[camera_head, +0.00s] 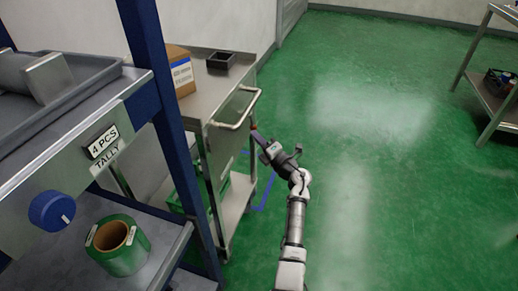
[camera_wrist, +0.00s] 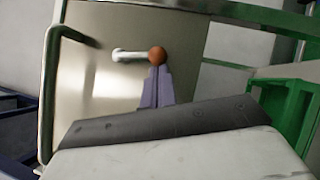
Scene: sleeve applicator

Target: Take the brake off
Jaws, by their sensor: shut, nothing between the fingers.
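The brake lever (camera_wrist: 130,55) is a short pale bar with an orange-brown ball knob (camera_wrist: 157,55) on its end. It sits on the metal end panel (camera_wrist: 105,88) of the steel cart (camera_head: 214,104). In the wrist view the lever lies roughly crosswise, with its knob to the right. My gripper (camera_wrist: 157,70) is shut and empty, its purple fingertips just below the knob in the picture. Whether they touch it I cannot tell. In the head view my gripper (camera_head: 257,136) is at the cart's near right end, below the push handle (camera_head: 237,118).
The cart carries a cardboard box (camera_head: 180,72) and a small black tray (camera_head: 221,60). A green crate (camera_wrist: 285,105) stands on its lower shelf. A blue-framed workstation (camera_head: 165,110) with a green roll (camera_head: 118,246) fills the left.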

